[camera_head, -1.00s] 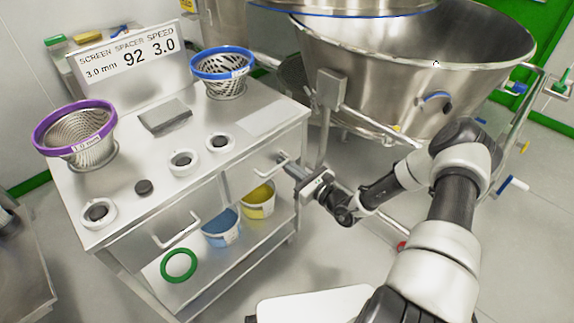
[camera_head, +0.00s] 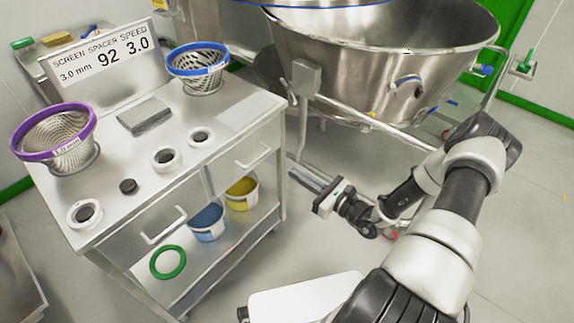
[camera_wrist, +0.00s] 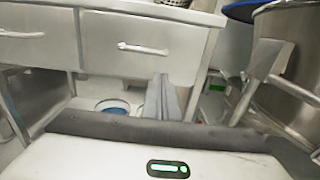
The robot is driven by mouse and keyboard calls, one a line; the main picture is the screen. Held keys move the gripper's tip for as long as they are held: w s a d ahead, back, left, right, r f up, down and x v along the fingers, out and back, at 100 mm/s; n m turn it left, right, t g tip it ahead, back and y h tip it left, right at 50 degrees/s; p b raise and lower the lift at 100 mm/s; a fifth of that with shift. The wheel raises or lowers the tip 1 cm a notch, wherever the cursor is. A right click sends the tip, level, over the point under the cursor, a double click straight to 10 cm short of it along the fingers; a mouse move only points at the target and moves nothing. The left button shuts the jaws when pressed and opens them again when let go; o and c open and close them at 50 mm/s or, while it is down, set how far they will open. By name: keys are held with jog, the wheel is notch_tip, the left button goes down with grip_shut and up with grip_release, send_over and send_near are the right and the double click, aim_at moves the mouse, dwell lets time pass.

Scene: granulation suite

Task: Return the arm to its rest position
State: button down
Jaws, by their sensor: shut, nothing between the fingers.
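My gripper (camera_head: 306,180) is to the right of the steel cart, apart from it and lower than its top, over the floor below the large steel bowl. Its fingers are shut with nothing between them. In the wrist view my gripper (camera_wrist: 163,95) points at the cart's drawer fronts, its fingers pressed together. My arm is bent and reaches in from the lower right of the head view.
The steel cart (camera_head: 255,112) has drawers with protruding handles (camera_head: 254,157). On it stand a purple-rimmed basket (camera_head: 58,140), a blue-rimmed basket (camera_head: 200,72) and several rings. Blue and yellow tubs sit on its lower shelf. A large steel bowl (camera_head: 375,75) stands behind my arm.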

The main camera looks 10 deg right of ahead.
jog(key=s+a+r+n+g+h, duration=0.2)
jog(key=s+a+r+n+g, duration=0.3)
jog(key=s+r+n+g, duration=0.45)
jog(key=s+a+r+n+g+h, duration=0.1)
jog(key=s+a+r+n+g, duration=0.45)
jog(key=r+n, duration=0.65)
jog(key=s+d+r+n+t+h, duration=0.3)
jog(key=s+r+n+h, duration=0.15)
jog(key=r, duration=0.25)
jog(key=s+d+r+n+t+h, duration=0.3)
jog(key=s+r, duration=0.2)
jog(key=r, duration=0.1)
notch_tip(320, 180, up, 19)
jog(key=p, duration=1.8)
jog(key=shift+s+d+r+p, duration=0.2)
jog(key=shift+d+p, duration=0.05)
jog(key=shift+p, duration=0.15)
